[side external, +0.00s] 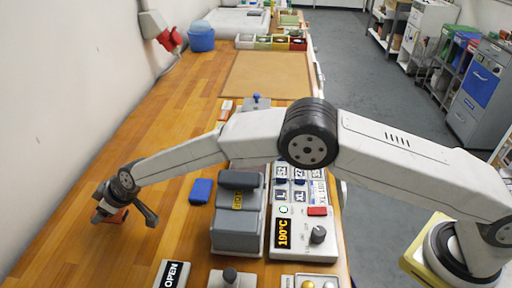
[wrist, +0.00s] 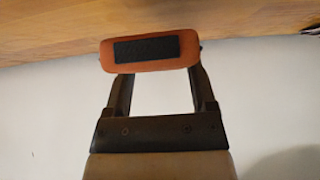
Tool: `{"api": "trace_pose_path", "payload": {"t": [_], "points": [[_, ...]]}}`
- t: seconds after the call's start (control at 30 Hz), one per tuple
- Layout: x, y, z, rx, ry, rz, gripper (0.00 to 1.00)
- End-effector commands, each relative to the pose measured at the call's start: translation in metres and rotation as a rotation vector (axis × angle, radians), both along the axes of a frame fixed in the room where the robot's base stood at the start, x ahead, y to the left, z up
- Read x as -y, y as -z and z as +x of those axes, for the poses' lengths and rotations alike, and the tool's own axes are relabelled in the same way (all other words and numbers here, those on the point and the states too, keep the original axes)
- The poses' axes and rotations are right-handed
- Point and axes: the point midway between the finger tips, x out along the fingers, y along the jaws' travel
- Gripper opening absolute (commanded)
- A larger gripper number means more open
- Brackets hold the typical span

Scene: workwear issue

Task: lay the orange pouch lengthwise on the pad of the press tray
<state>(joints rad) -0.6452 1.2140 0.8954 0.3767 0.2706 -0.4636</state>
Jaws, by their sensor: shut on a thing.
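The orange pouch (wrist: 189,53) fills the upper middle of the wrist view, a rounded bar with a black rectangular patch on its face. My gripper (wrist: 152,72) is shut on it, one finger towards each end. In the side view my gripper (side external: 125,216) is over the left part of the bench near the wall, and only a little of the pouch (side external: 118,217) shows beneath it. A grey press-like unit (side external: 235,226) with a dark handle and yellow label stands to the right of the gripper. I cannot make out the tray's pad.
A blue block-like item (side external: 201,191) lies between the gripper and the grey unit. A control panel (side external: 289,240) reading 190°C stands right of that unit. An OPEN sign (side external: 172,275) is at the front.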

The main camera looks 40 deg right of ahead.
Motion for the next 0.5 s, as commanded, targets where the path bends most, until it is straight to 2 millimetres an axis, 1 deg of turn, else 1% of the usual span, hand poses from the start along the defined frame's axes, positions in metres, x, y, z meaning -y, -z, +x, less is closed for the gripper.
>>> {"api": "trace_pose_path", "payload": {"t": [0.27,0.5], "points": [[-0.003,0.006,0.004,0.001,0.0,0.001,0.06],[-0.003,0.032,0.005,-0.001,0.0,-0.001,0.06]]}}
